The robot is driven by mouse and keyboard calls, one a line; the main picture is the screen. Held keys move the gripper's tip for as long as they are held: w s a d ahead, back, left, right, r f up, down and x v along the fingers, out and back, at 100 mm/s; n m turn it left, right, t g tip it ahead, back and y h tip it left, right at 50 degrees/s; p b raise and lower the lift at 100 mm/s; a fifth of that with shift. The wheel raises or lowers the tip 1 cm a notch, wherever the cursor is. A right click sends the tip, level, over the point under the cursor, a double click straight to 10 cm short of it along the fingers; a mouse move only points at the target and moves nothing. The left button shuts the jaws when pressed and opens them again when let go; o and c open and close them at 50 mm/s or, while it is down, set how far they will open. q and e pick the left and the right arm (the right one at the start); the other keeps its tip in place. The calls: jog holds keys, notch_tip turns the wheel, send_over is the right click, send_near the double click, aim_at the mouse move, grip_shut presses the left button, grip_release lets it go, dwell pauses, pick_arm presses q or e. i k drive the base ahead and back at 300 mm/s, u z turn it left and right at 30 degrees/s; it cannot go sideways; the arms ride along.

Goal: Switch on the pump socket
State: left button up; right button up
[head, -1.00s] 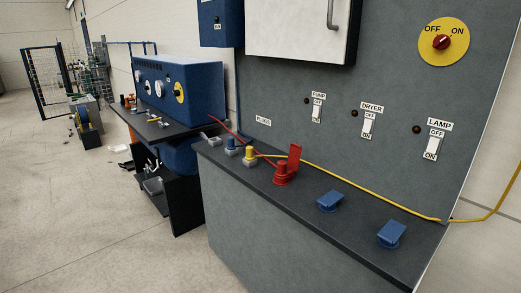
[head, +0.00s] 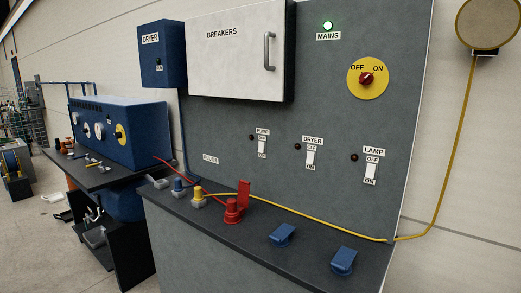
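The pump switch (head: 262,147) is a white rocker on the grey panel, with OFF above and ON below; which side is pressed is too small to tell. The small lamp (head: 251,137) beside it is dark. On the ledge below, a red socket (head: 235,210) has its red lid raised, with a red cable running toward it. Whether a plug is fully seated there I cannot tell. Two blue sockets (head: 283,235) (head: 343,262) to its right have lids down. Neither of my grippers is in view.
The dryer switch (head: 310,158) and lamp switch (head: 371,172) stand right of the pump switch, their lamps dark. The green mains lamp (head: 328,26) is lit above the yellow rotary switch (head: 367,79). A yellow cable (head: 310,217) crosses the ledge. The breaker cabinet (head: 240,50) is closed.

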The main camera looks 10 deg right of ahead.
aim_at(262, 144)
jog(key=u, duration=0.05)
jog(key=k, duration=0.65)
jog(key=u, duration=0.7)
jog(key=i, duration=1.7)
jog(key=z, duration=0.95)
jog(key=i, duration=0.5)
jog(key=z, duration=0.4)
